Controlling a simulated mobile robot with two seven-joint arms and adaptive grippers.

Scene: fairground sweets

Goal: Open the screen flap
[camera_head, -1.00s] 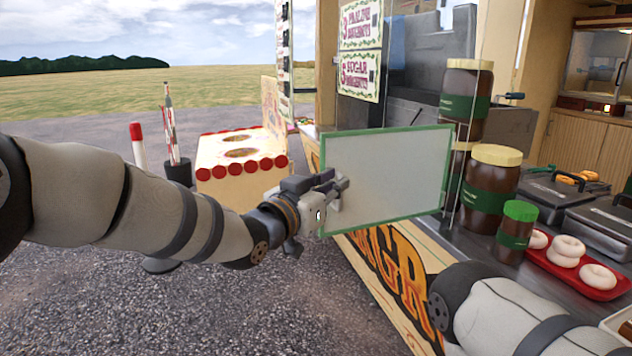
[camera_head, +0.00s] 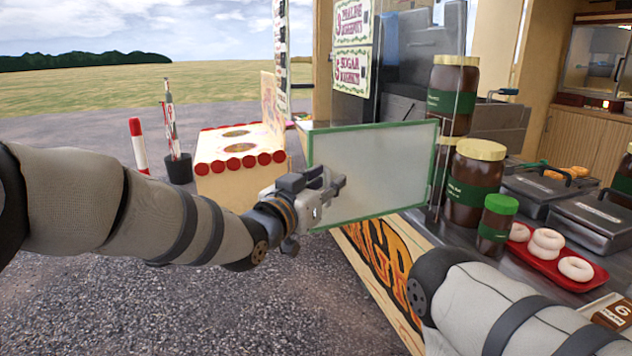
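The screen flap (camera_head: 385,170) is a pale, cloudy panel with a green frame. It stands out from the front of the stall counter, with its right edge close to the clear screen by the jars. My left gripper (camera_head: 335,187) is at the flap's left edge, its fingers overlapping the green frame there. I cannot tell from this view whether the fingers are closed on the edge or only touch it. My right arm (camera_head: 490,300) comes in at the lower right. Its gripper is out of view.
Brown jars (camera_head: 473,182) with yellow and green lids stand right of the flap. A red tray (camera_head: 560,268) of white doughnuts and several dark hotplates (camera_head: 597,217) are on the counter. A cream box (camera_head: 238,165) with red discs stands behind my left gripper. Gravel ground is open at lower left.

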